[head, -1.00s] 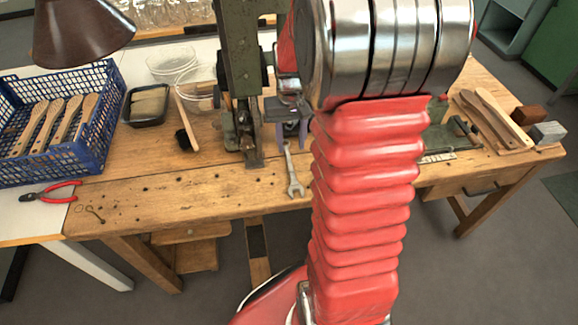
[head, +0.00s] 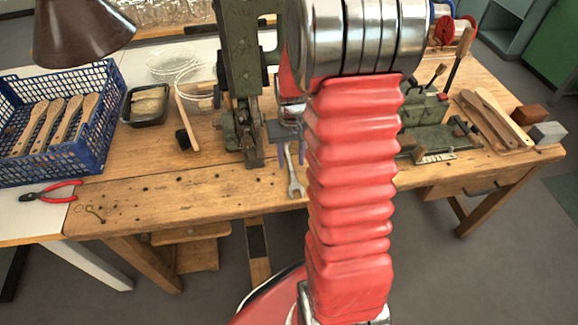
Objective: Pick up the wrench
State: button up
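The steel wrench (head: 295,182) lies on the wooden bench near its front edge, open jaw toward the front. Its shank runs back under my gripper (head: 291,154). My gripper points down, with one purple-grey finger on each side of the shank and a gap between them. It looks open. My red arm hides part of the gripper's right side, and the wrench's far end is hidden. I cannot tell whether the fingertips touch the bench.
A green upright machine (head: 240,80) stands just left of my gripper. A blue crate (head: 95,145) of wooden handles, a dark tray (head: 146,106) and red pliers (head: 50,191) are farther left. A green fixture (head: 425,120) stands to the right. The front left bench top is mostly clear.

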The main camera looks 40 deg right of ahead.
aim_at(291, 170)
jog(key=shift+f, duration=1.95)
jog(key=shift+c, duration=0.4)
grip_shut()
